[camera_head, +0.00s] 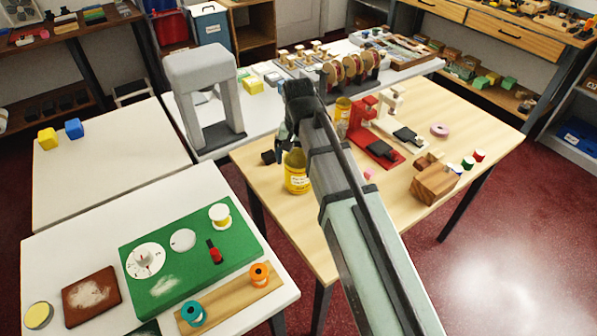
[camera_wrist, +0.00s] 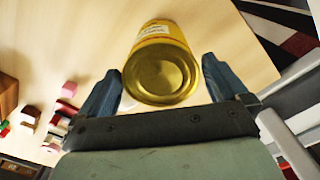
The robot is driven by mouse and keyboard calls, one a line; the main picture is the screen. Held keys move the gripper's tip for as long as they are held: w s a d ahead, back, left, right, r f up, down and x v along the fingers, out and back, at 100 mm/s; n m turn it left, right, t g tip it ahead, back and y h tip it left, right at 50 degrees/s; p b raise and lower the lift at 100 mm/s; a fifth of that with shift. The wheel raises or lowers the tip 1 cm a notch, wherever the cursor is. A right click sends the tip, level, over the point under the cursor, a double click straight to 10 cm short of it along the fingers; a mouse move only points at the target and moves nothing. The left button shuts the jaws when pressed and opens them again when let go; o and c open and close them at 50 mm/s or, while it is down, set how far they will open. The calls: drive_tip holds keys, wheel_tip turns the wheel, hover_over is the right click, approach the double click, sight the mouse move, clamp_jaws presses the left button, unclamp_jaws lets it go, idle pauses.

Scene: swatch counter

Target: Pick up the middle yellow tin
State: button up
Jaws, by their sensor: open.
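In the wrist view, a yellow tin (camera_wrist: 163,68) with a white label shows its round gold end to the camera. My gripper (camera_wrist: 162,72) is open, with one blue-grey finger on each side of this tin and a narrow gap visible. In the head view, a labelled yellow tin (camera_head: 297,176) stands on the wooden table just below my gripper (camera_head: 283,132), partly behind my arm. Another yellow tin (camera_head: 342,108) stands farther back, right of my arm. I cannot tell from the head view whether a further tin is hidden behind the arm.
A red stand (camera_head: 378,148) and a wooden block (camera_head: 435,184) are on the wooden table (camera_head: 480,115), right of my arm. A grey arch (camera_head: 203,95) stands on the white table to the left.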

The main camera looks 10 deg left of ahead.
drive_tip(key=shift+w+f, duration=0.2)
drive_tip(key=shift+f, duration=2.35)
drive_tip(key=c, duration=1.3)
drive_tip(key=shift+o, duration=0.2)
drive_tip(key=shift+r, duration=0.2)
